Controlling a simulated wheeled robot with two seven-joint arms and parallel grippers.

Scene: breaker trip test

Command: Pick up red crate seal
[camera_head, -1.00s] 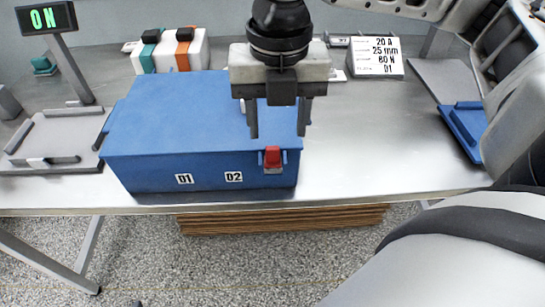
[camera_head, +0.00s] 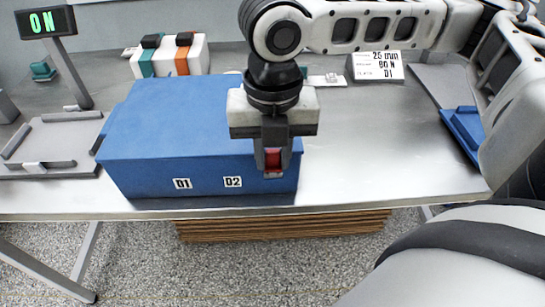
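The red crate seal (camera_head: 272,160) sits at the upper front edge of the blue crate (camera_head: 140,155), near its right end. My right gripper (camera_head: 272,168) points down over that edge. Its two fingers are drawn in, one on each side of the seal, and appear to press on it. The fingers and palm hide part of the seal, and its lower end is hard to make out. The crate stands on the metal table, with labels D1 and D2 on its front. My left gripper is not in view.
Breakers with teal and orange stripes (camera_head: 172,60) and a label block (camera_head: 378,66) are at the back. A blue tray (camera_head: 463,128) lies at the right. The table between is clear.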

